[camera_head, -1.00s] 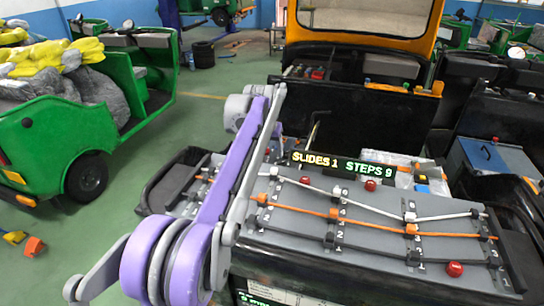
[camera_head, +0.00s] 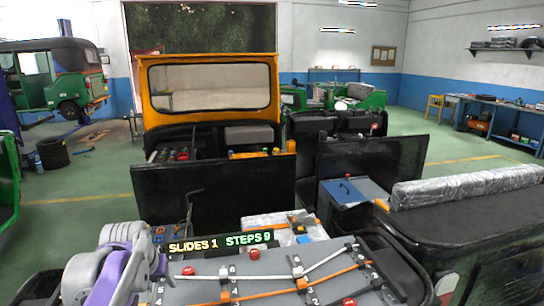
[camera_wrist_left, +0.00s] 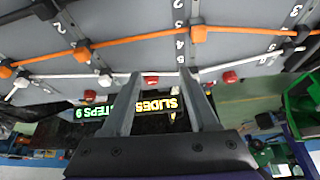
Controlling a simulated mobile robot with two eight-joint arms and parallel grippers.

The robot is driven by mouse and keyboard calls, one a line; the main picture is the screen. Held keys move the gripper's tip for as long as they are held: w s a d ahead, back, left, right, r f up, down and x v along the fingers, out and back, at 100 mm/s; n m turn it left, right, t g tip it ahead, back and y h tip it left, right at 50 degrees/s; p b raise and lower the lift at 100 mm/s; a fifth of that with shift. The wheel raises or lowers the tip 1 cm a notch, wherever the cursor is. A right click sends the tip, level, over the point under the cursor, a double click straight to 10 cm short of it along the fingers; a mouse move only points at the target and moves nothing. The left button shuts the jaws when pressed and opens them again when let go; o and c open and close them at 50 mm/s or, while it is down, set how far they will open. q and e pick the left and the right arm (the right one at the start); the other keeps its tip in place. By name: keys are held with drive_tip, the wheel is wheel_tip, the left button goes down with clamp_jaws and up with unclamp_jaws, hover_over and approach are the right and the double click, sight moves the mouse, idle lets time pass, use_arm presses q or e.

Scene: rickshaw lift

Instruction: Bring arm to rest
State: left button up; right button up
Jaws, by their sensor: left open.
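My left arm (camera_head: 118,262), grey and purple, comes in at the lower left of the head view, beside the grey panel; its fingers cannot be made out there. In the left wrist view my left gripper (camera_wrist_left: 160,75) is open, its two dark fingers apart with nothing held between them. The grey numbered panel (camera_head: 205,292) carries an orange cord (camera_head: 328,275) and a white cord (camera_head: 322,262) running through clips. Red knobs (camera_head: 254,253) sit along it. A sign reading SLIDES 1 STEPS 9 (camera_head: 220,242) stands behind it. My right gripper is not in view.
A yellow-framed rickshaw cab (camera_head: 210,61) stands behind the panel. A blue-lidded box (camera_head: 352,193) and a dark bench with a silver roll (camera_head: 470,186) are at the right. A green rickshaw (camera_head: 50,75) is at the far left. Green floor is open at the left (camera_head: 85,185).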

use_arm(q)
drive_tip(key=s+d+f, duration=0.3)
drive_tip(key=s+f, duration=0.1)
drive_tip(key=s, duration=0.3)
drive_tip(key=s+d+f+m, duration=0.1)
drive_tip(key=s+d+f, duration=0.3)
drive_tip(key=s, duration=0.3)
drive_tip(key=s+d+f+t, duration=0.1)
drive_tip(key=s+d+f, duration=0.2)
drive_tip(key=s+f, duration=0.3)
drive_tip(key=shift+s+d+f+m+h, duration=0.15)
drive_tip(key=shift+s+f+m+h, duration=0.2)
drive_tip(key=shift+s, duration=0.75)
